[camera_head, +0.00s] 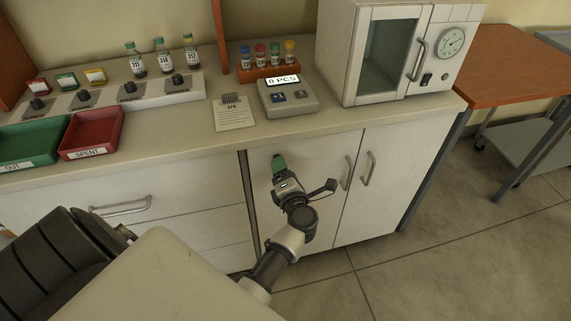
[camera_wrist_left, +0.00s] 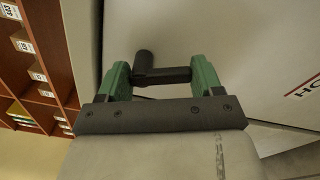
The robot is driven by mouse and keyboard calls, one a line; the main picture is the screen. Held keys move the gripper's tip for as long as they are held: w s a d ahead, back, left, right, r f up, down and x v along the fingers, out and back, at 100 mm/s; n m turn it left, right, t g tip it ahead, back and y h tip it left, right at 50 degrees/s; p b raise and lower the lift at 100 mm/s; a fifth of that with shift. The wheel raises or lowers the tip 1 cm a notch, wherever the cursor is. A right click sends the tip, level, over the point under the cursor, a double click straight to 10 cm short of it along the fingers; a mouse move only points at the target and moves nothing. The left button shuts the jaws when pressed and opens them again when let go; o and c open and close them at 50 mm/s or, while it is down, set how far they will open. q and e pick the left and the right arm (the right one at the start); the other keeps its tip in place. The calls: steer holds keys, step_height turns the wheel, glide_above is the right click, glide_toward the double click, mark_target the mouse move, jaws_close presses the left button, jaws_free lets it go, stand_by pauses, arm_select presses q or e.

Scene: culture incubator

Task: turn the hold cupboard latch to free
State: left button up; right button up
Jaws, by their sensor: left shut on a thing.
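My left gripper (camera_head: 279,165) is at the upper left of the white cupboard door (camera_head: 325,152) under the bench. In the left wrist view, the green fingers of my left gripper (camera_wrist_left: 162,74) are shut on the black latch (camera_wrist_left: 168,76), one finger at each side. The latch's bar lies across the picture between the fingers, and a short round stub rises at its left end. In the head view the gripper hides the latch. My right gripper is not in view.
The bench top (camera_head: 190,133) overhangs just above the gripper. It carries a counter (camera_head: 287,97) reading "0 PCS", a note (camera_head: 233,115), a red tray (camera_head: 92,133) and an incubator (camera_head: 353,55). Two door handles (camera_head: 368,168) stand right of the gripper.

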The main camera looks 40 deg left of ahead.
arm_select(q)
steer(key=shift+s+a+f+m+p, duration=0.1)
steer(key=shift+s+m+p, duration=0.05)
steer(key=shift+m+p, duration=1)
steer(key=shift+s+a+f+m+p, duration=0.15)
steer(key=shift+m+p, duration=0.75)
steer(key=shift+m, duration=0.45)
steer(key=o, duration=0.9)
steer(key=shift+r, duration=0.1)
steer(key=shift+o, duration=0.2)
